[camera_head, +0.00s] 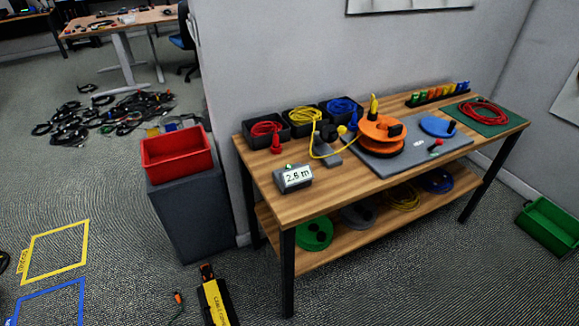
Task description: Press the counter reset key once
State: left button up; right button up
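The counter (294,179) is a small grey box near the front left edge of the wooden table (385,180). Its pale display reads about 2.8 m. A small green spot (289,166) shows at its top edge; I cannot tell for sure whether this is the reset key. A yellow cable (318,145) runs near a dark grey device (326,154) behind the counter, towards an orange reel (381,137). Neither of my grippers is in view.
Black bins with red (265,130), yellow and blue cables line the table's back left. A grey mat (425,150) lies under the reels. A red bin (176,153) stands on a grey cabinet left of the table.

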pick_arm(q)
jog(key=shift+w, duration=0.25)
